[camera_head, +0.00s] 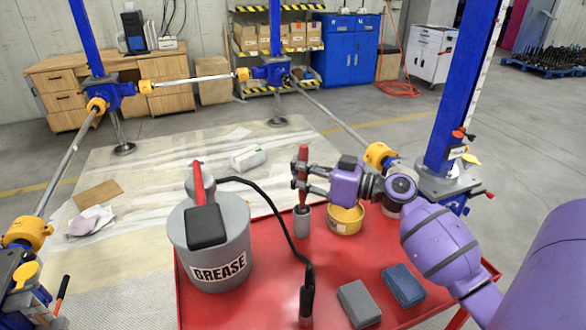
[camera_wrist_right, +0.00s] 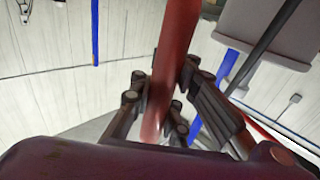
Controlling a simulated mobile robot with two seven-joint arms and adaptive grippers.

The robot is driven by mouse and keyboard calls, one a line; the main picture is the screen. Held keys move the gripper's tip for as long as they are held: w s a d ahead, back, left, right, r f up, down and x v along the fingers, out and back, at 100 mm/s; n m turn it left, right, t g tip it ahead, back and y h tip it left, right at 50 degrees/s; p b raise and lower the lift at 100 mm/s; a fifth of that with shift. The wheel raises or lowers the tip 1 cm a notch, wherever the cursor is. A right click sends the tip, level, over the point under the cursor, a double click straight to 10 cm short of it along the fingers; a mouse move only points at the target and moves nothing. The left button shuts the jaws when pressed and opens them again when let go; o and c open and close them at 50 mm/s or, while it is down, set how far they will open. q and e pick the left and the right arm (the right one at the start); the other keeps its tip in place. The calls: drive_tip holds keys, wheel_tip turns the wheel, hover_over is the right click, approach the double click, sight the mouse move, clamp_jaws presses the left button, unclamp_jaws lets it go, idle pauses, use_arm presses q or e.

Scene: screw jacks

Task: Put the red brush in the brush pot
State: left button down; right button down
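The red brush (camera_head: 302,160) stands upright in the head view, in line with the small grey brush pot (camera_head: 302,222). Its lower end reaches the pot's mouth; I cannot tell how far inside it is. My right gripper (camera_head: 301,176) comes from the right, and its fingers are closed around the brush handle above the pot. In the right wrist view the red handle (camera_wrist_right: 172,65) passes between the dark fingers. My left gripper is in neither view.
The red tabletop (camera_head: 270,308) carries a grey grease bucket (camera_head: 210,245) with a black hose (camera_head: 283,220), left of the pot. A yellow container (camera_head: 345,220) is close to the pot's right. A grey block (camera_head: 358,303) and a blue block (camera_head: 403,285) lie in front.

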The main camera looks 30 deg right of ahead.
drive_tip(key=c, duration=1.6)
unclamp_jaws()
drive_tip(key=v, duration=1.2)
drive_tip(key=shift+r, duration=0.1)
